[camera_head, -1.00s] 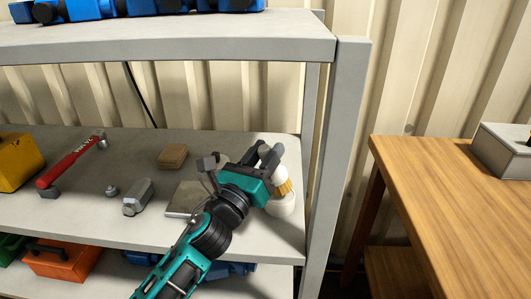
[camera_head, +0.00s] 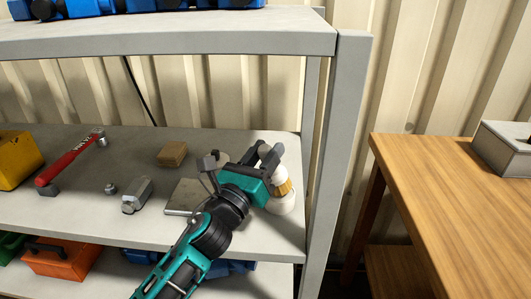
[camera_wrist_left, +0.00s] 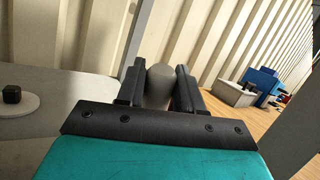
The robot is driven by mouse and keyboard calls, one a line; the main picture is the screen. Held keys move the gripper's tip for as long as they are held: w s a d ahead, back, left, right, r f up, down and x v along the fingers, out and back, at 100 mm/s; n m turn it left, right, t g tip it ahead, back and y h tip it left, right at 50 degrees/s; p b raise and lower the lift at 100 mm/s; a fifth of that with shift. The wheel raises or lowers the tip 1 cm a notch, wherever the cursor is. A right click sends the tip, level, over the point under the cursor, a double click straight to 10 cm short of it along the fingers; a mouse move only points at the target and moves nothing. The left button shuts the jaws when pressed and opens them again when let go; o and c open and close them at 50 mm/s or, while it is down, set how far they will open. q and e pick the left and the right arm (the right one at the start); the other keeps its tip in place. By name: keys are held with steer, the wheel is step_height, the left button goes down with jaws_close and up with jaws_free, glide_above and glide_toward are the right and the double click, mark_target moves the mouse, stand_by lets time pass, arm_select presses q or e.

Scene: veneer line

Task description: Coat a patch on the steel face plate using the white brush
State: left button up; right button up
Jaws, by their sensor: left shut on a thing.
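The flat grey steel face plate (camera_head: 182,199) lies on the shelf to the left, partly hidden by my left arm. My right gripper is not in view.
A wooden table (camera_head: 450,190) is at the right. The upper shelf (camera_head: 170,42) is overhead.

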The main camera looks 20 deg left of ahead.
mark_target(265, 146)
arm_select(q)
steer(key=shift+f+b, duration=0.3)
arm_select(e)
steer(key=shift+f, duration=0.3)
arm_select(q)
steer(key=shift+f, duration=0.2)
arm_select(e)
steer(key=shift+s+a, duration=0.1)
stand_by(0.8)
arm_select(q)
steer(key=shift+r+p, duration=1)
steer(key=shift+r, duration=0.05)
steer(key=shift+r+p, duration=0.35)
steer(key=shift+r, duration=0.1)
steer(key=shift+r+p, duration=0.3)
steer(key=shift+r, duration=0.05)
steer(key=shift+r+p, duration=0.3)
steer(key=shift+p, duration=0.05)
step_height(265, 146, up, 3)
steer(key=p, duration=0.3)
steer(key=shift+r, duration=0.1)
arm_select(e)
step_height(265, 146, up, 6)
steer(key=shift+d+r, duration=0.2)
